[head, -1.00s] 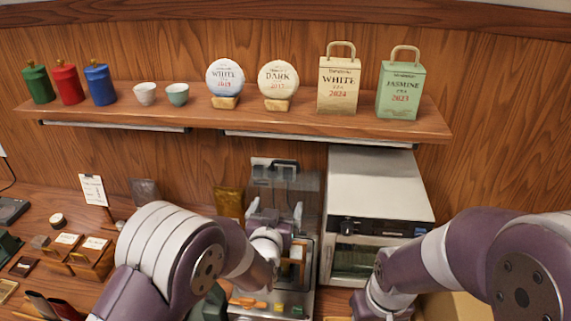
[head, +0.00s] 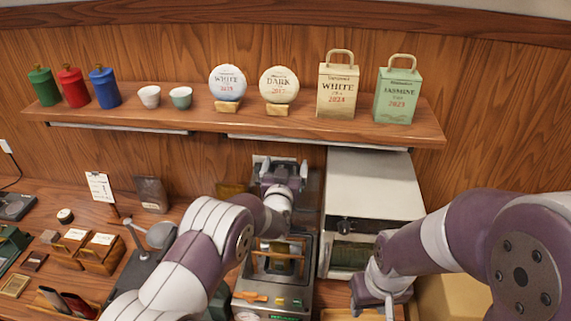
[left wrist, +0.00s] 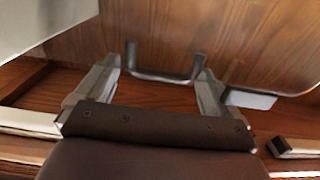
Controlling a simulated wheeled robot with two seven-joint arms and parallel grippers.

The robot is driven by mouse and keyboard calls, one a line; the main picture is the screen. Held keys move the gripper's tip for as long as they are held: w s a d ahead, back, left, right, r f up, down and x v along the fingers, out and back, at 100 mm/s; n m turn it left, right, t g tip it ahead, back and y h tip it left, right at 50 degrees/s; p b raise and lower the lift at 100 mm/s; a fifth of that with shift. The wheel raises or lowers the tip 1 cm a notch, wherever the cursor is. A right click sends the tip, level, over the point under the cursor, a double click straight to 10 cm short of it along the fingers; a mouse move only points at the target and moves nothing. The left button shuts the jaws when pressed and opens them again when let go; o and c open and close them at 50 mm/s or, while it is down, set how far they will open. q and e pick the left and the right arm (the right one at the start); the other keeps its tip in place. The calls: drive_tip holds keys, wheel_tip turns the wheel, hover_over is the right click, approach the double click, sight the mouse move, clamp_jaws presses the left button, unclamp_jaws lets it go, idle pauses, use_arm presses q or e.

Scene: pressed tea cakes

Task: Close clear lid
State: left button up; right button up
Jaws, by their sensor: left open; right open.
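The machine (head: 246,284) stands at the middle front, with an orange lever and small coloured buttons on its front. Its clear lid (head: 313,188) stands raised at the back and is hard to see; my left arm covers much of it. My left gripper (head: 284,168) is open at the raised lid. In the left wrist view, a dark U-shaped handle (left wrist: 165,76) shows between the spread fingers of the left gripper (left wrist: 152,82), apart from both. My right gripper (head: 372,306) is open and empty, low in front of the white-topped oven.
The white-topped oven (head: 372,185) stands right of the machine. The wall shelf (head: 330,124) above holds canisters, cups, tea cakes and bags. A grey lamp-like stand (head: 160,236) and wooden boxes (head: 102,253) are at the left. A cardboard box (head: 450,300) is at lower right.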

use_arm(q)
drive_tip(key=c, duration=1.2)
drive_tip(key=shift+s+f+b, duration=0.1)
drive_tip(key=shift+f+b, duration=0.05)
drive_tip(key=shift+b, duration=0.2)
use_arm(e)
wheel_tip(320, 180, down, 22)
drive_tip(key=b, duration=2.1)
drive_tip(key=shift+f+b, duration=0.1)
drive_tip(key=shift+b, duration=0.2)
use_arm(q)
drive_tip(key=s+a+f+t, duration=0.1)
drive_tip(key=s+t, duration=0.1)
drive_tip(key=s, duration=0.2)
drive_tip(key=s+a+f+t+h, duration=0.1)
drive_tip(key=s+t, duration=0.1)
drive_tip(key=s, duration=0.3)
drive_tip(key=s+f+t, duration=0.1)
drive_tip(key=s+t, duration=0.2)
drive_tip(key=s, duration=0.1)
drive_tip(key=shift+s+a, duration=0.15)
drive_tip(key=shift+a, duration=0.25)
drive_tip(key=o, duration=1.2)
drive_tip(key=shift+d, duration=0.1)
